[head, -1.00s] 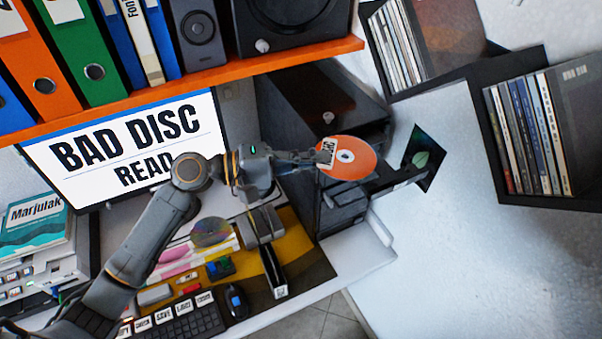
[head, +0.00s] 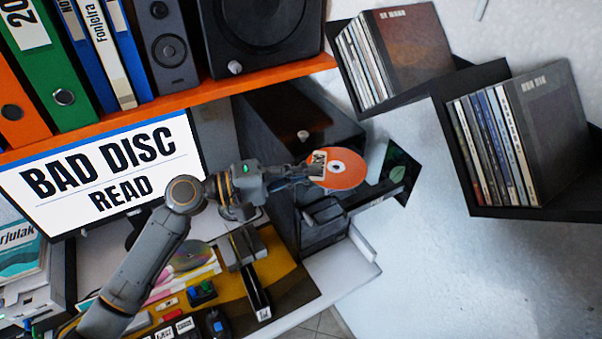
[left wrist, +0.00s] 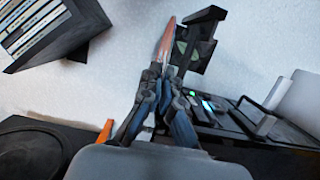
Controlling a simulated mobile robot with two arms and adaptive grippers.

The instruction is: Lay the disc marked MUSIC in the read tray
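An orange disc (head: 347,169) with a white hub and a pale label is held at its left edge by my left gripper (head: 311,170), whose fingers are shut on it. The label's lettering is too small to read surely. In the left wrist view the disc (left wrist: 166,42) shows nearly edge-on beyond the fingers (left wrist: 160,80). A black tray with a green picture (head: 398,168) sticks out from the dark drive tower, just right of the disc; it also shows in the left wrist view (left wrist: 192,50). The disc appears held apart from it. My right gripper is out of view.
A monitor (head: 105,175) reads "BAD DISC READ". An orange shelf (head: 180,107) with binders and a speaker (head: 262,35) lies above my arm. Black wall shelves (head: 455,88) hold disc cases at right. A clear disc (head: 190,255) lies on the cluttered desk.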

